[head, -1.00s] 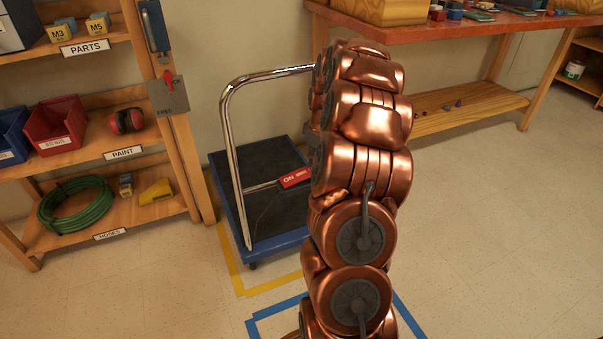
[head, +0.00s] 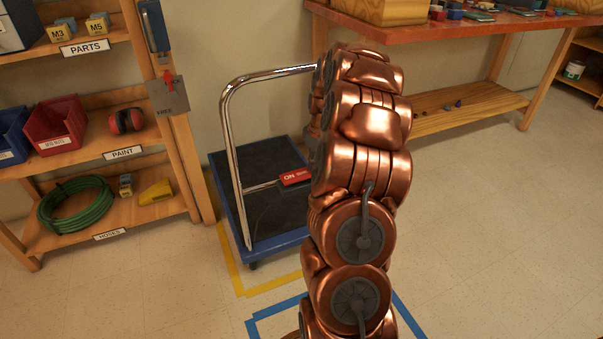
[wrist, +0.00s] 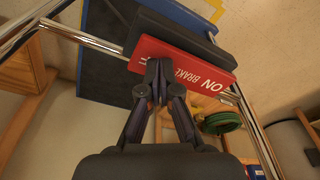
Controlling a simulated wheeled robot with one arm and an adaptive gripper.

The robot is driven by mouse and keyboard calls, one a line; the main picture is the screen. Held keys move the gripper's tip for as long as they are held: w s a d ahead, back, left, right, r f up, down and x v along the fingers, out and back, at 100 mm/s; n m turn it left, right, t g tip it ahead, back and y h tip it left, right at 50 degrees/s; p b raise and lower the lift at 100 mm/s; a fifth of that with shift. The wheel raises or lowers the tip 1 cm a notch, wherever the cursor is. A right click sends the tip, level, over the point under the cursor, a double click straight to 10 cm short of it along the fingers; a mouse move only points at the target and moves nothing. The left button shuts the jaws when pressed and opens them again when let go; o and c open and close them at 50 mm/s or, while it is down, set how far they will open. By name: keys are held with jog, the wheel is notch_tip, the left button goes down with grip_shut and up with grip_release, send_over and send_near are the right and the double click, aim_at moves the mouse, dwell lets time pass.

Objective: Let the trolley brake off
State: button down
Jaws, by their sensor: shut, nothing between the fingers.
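The trolley has a dark deck with a blue edge (head: 275,243) and a bent chrome handle (head: 228,130). Its red brake pedal (head: 296,177), lettered ON, sits on a bar low between the handle posts. In the wrist view the red pedal (wrist: 195,70) reads ON BRAKE, with a dark plate along its far side. My gripper (wrist: 158,68) is shut and empty, its fingertips over the pedal's face near one end. They look to be at or very close to its surface; contact is unclear. In the head view my arm hides the gripper and part of the trolley.
A wooden shelf with red bin (head: 62,138) and green hose (head: 75,210) stands left. A red-topped workbench (head: 450,38) stands behind right. Yellow (head: 270,284) and blue tape mark the floor. Floor to the right is clear.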

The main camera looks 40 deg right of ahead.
jog(key=shift+r+p, duration=1.6)
jog(key=shift+r, duration=1.85)
